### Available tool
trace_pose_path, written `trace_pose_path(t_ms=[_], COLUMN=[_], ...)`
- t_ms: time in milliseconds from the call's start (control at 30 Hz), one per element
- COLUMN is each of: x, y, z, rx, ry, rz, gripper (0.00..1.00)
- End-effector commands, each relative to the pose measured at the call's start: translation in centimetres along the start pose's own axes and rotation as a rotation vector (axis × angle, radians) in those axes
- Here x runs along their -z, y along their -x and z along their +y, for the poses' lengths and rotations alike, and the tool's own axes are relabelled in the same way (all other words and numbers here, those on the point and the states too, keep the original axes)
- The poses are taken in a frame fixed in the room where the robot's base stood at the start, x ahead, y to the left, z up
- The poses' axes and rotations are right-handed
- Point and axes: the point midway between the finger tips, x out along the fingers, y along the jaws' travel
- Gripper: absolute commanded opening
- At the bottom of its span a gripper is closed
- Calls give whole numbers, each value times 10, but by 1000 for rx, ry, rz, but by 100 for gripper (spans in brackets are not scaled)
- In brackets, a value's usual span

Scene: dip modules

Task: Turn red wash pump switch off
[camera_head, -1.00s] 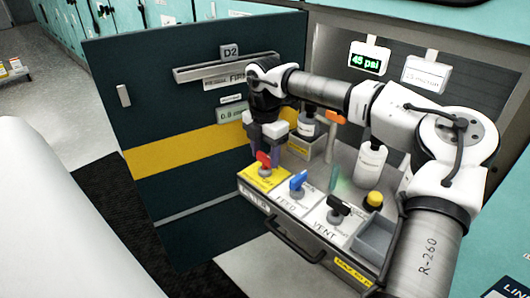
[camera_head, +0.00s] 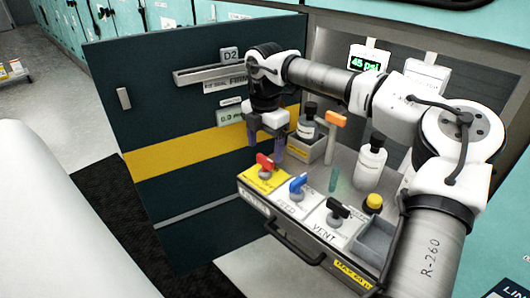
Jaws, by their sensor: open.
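The red switch (camera_head: 265,162) stands on a yellow plate (camera_head: 262,180) at the left end of the panel on the pulled-out drawer. Its red handle points up and to the left. My gripper (camera_head: 266,150) points down just behind and above the red switch, with its fingers apart and nothing between them. The fingertips appear close to the handle, but I cannot tell whether they touch it.
A blue switch (camera_head: 298,184) and a black switch (camera_head: 338,208) stand to the right. The dark door (camera_head: 190,110) stands close at the left.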

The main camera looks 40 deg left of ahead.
Motion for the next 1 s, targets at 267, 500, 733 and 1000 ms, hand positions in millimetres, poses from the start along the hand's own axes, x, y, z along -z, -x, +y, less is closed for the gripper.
trace_pose_path(t_ms=[267, 500, 733, 1000], x=[0, 0, 0, 0], y=[67, 99, 105, 104], z=[1, 0, 0, 0], rx=[-2, 0, 0, 0], ry=[0, -1, 0, 0], rz=[-3, -1, -1, -1], gripper=[73, 73, 73, 73])
